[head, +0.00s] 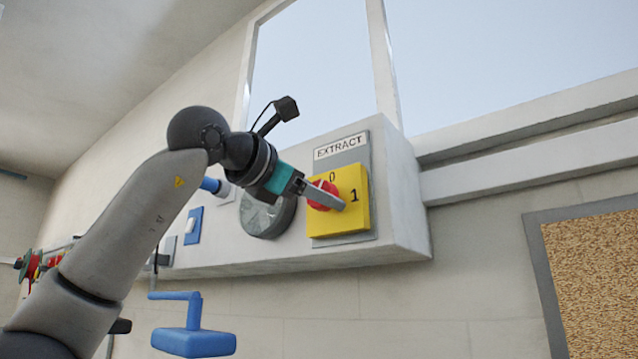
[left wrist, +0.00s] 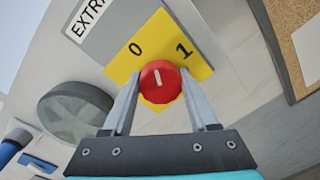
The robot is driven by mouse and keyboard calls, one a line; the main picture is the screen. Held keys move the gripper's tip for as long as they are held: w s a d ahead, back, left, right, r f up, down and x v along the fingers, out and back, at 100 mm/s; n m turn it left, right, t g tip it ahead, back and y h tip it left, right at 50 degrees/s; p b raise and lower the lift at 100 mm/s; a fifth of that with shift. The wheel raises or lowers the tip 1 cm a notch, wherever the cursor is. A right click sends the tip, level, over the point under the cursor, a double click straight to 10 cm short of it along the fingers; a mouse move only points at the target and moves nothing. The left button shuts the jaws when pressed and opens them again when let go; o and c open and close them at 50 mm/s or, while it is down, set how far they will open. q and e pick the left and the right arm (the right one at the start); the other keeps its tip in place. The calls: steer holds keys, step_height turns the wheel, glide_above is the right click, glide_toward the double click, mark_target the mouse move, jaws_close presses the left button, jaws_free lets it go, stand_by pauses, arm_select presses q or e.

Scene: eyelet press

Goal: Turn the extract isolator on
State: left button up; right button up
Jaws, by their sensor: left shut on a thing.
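The extract isolator is a red round knob (head: 321,192) on a yellow plate (head: 352,222) marked 0 and 1, under an EXTRACT label (head: 341,146). In the left wrist view the red knob (left wrist: 160,84) sits between my two fingers. Its white mark points up the picture, roughly between 0 and 1. My left gripper (head: 331,198) is shut on the knob, one finger on each side. In the head view the near finger hides part of the knob. My right gripper is not in view.
A round grey dial or vent (head: 266,216) is on the same wall box, left of the plate, partly behind my gripper. A blue switch (head: 193,226) and a blue handled block (head: 193,341) are further left. A cork board (head: 596,284) hangs at the right.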

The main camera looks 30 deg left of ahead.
arm_select(q)
steer(key=m+p, duration=0.4)
steer(key=m, duration=0.2)
steer(key=shift+d, duration=0.1)
steer(key=m+p, duration=0.3)
steer(key=m, duration=0.1)
steer(key=shift+f+m+y, duration=0.1)
steer(key=shift+m+y, duration=0.2)
steer(key=shift+y, duration=0.1)
steer(key=shift+m, duration=0.5)
steer(key=shift+f+p, duration=0.15)
steer(key=shift+p, duration=0.15)
steer(key=o, duration=1.4)
steer(key=shift+c, duration=0.2)
steer(key=s+a+r+b, duration=0.1)
steer(key=s+b, duration=0.1)
steer(key=s, duration=1.3)
steer(key=shift+b, duration=0.4)
